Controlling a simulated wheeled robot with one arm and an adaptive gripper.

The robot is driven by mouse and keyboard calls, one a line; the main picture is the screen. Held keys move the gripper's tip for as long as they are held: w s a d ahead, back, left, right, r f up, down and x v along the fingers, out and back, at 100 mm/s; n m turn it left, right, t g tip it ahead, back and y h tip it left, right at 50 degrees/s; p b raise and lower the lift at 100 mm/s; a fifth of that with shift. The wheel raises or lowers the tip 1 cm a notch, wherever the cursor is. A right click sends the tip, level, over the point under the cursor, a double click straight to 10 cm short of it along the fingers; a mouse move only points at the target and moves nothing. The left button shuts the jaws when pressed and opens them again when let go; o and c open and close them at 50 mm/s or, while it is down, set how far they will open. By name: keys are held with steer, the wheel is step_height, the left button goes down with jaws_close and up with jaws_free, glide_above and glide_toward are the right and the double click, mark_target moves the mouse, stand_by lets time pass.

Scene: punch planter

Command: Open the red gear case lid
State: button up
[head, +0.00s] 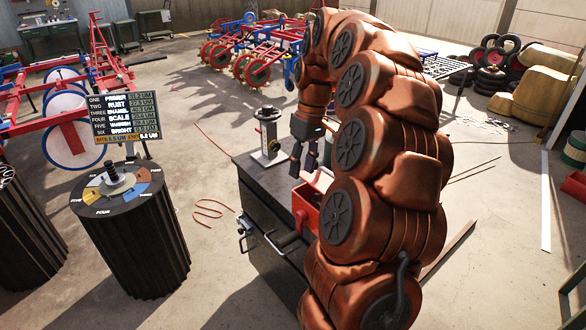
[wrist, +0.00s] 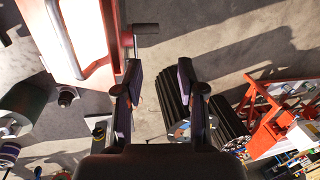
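The red gear case (head: 305,208) sits on the dark bench (head: 262,170) in the head view, its right part hidden behind my arm. In the wrist view a red case part (wrist: 108,78) with a bright, washed-out face fills the upper left. A short dark handle (wrist: 146,28) sticks out from its right side. I cannot tell for sure how the lid stands. My gripper (head: 304,168) is above the bench, near the far side of the case. In the wrist view my gripper (wrist: 160,92) is open, with nothing between its fingers; the case and handle lie beyond the left finger.
A grey stand with a dark top (head: 268,140) is on the bench, left of my gripper. A black fluted drum (head: 135,240) with a coloured dial and a sign board (head: 125,117) stand to the left. Bench handles (head: 285,245) protrude at the front. Floor between drum and bench is mostly clear.

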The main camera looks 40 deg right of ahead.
steer(key=shift+s+a+r, duration=0.1)
steer(key=shift+a, duration=0.8)
steer(key=shift+s+a+r, duration=0.1)
steer(key=shift+a, duration=0.8)
